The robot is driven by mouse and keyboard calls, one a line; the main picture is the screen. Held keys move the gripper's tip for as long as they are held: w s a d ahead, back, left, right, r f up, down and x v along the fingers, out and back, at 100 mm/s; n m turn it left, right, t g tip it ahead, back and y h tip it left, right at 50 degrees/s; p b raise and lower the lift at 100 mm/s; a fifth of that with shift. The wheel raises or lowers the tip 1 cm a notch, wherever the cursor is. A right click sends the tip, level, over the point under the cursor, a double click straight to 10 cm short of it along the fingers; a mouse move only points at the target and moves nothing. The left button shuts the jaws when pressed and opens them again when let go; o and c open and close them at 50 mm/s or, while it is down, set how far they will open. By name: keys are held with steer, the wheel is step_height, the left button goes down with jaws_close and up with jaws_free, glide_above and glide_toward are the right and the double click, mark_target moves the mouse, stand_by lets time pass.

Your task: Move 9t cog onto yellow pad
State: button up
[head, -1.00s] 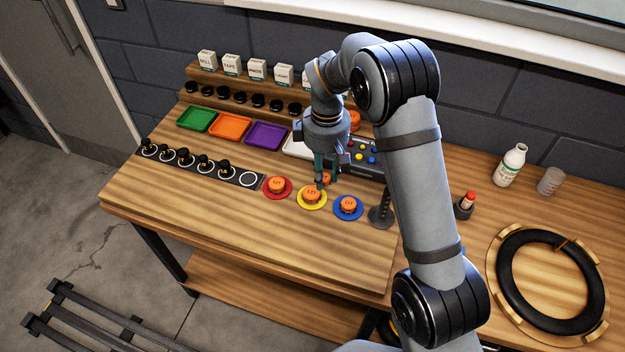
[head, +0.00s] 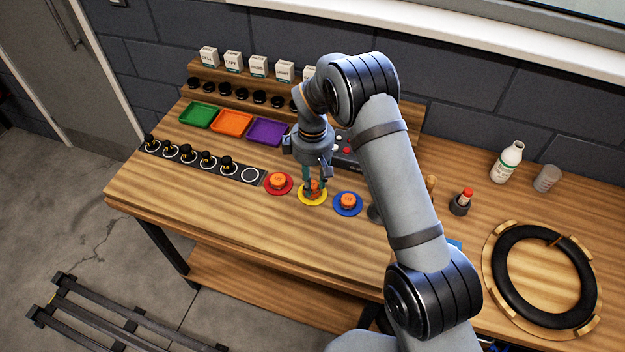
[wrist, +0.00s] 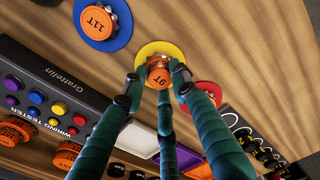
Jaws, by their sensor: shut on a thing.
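The 9T cog (wrist: 158,78) is a small orange disc, held between my gripper's fingertips in the wrist view. The yellow pad (wrist: 148,49) is a round disc directly under it; it also shows in the head view (head: 301,200). Another orange piece shows under or behind the 9T cog at the pad; the fingers partly hide it, and I cannot tell whether they touch. My gripper (head: 314,187) is shut on the 9T cog, pointing down over the yellow pad.
A red pad (head: 268,187) and a blue pad (head: 338,209) flank the yellow one, each bearing an orange cog; the blue pad's reads 11T (wrist: 97,22). A wiring tester (wrist: 45,85) stands behind. Trays line the back, including a purple one (head: 266,131). The bench front is clear.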

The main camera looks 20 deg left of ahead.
mark_target(312, 184)
steer(key=o, duration=1)
step_height(312, 184, up, 12)
steer(key=b, duration=0.2)
steer(key=shift+r, duration=0.15)
